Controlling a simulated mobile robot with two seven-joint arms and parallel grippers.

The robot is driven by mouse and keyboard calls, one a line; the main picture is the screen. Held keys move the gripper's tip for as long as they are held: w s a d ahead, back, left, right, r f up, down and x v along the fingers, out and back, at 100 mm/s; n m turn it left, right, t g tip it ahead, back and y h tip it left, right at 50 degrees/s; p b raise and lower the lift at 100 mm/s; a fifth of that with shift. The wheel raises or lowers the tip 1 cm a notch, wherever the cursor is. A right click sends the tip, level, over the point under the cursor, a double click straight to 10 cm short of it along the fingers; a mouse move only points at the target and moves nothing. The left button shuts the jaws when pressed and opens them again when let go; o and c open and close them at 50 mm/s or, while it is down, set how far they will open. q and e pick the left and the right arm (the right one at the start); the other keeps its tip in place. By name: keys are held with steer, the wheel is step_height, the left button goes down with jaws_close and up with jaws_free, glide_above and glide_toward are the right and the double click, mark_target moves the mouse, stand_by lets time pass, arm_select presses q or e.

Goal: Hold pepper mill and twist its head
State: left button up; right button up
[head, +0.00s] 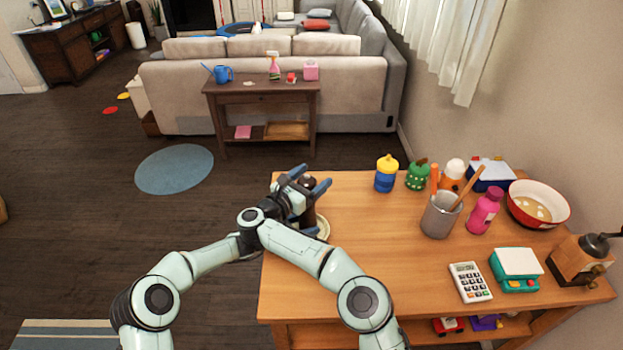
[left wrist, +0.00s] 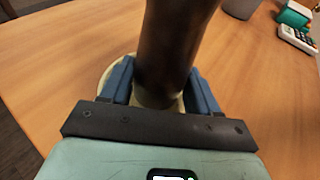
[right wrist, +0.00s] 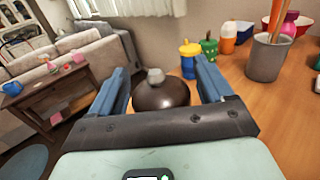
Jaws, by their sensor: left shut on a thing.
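The pepper mill (head: 309,214) is dark brown and stands upright at the left end of the wooden table, over a pale round plate (head: 324,229). My left gripper (left wrist: 160,88) is shut on the lower part of the mill's dark body (left wrist: 172,45), a blue finger on each side. My right gripper (right wrist: 163,80) is above it, pointing at the mill's rounded head (right wrist: 162,96) with its grey knob (right wrist: 155,75). Its blue fingers stand apart on either side of the head, with small gaps. In the head view the arms partly hide the mill and the left fingers.
On the wooden table (head: 355,230) stand a yellow-and-blue bottle (head: 386,174), a green cactus-like item (head: 417,175), a grey utensil cup (head: 440,217), a pink bottle (head: 485,211), a red-rimmed bowl (head: 550,222), a calculator (head: 470,283) and a coffee grinder (head: 580,262). The tabletop right of the mill is clear.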

mark_target(312, 175)
step_height(312, 175, up, 10)
steer(key=shift+r, duration=0.1)
stand_by(0.4)
